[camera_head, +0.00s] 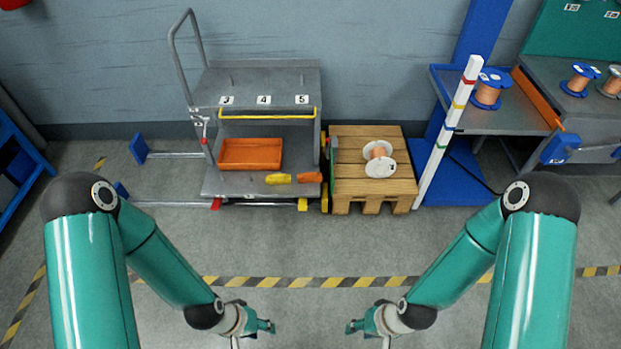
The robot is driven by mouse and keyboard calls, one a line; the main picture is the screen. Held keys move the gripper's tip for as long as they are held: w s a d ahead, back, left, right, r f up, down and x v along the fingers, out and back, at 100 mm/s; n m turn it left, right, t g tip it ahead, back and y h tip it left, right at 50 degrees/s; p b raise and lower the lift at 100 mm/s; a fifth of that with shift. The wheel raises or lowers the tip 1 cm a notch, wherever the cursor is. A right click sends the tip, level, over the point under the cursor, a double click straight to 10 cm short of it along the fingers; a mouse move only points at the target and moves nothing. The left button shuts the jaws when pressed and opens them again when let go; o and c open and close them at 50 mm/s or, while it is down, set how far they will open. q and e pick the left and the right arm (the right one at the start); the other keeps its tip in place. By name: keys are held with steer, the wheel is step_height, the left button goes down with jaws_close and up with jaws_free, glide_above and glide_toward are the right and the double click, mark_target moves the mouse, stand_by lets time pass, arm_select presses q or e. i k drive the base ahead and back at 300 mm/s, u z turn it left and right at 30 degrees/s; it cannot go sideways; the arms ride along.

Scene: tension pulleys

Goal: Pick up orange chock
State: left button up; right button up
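The orange chock (310,177) lies on the front right part of the grey cart's (225,186) lower shelf. A yellow chock (278,178) lies just to its left. My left gripper (268,326) is low in the picture, left of the middle, over the floor and well short of the cart. My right gripper (352,327) mirrors it on the right, also far from the chock. Nothing shows in either gripper, and their fingers are too small to tell open from shut.
An orange tray (250,164) sits on the lower shelf behind the chocks. The cart's upper deck (265,82) overhangs the shelf's back. A wooden pallet stand (350,188) with a white spool (381,167) is right of the cart. A striped post (445,135) stands farther right. The floor in front is clear.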

mark_target(307, 177)
steer(key=k, duration=0.65)
steer(key=u, duration=0.45)
steer(key=i, duration=0.8)
steer(key=u, duration=1)
steer(key=i, duration=1.2)
steer(key=z, duration=0.55)
steer(key=i, duration=1.05)
steer(key=z, duration=0.95)
steer(key=k, duration=0.85)
steer(key=z, duration=0.15)
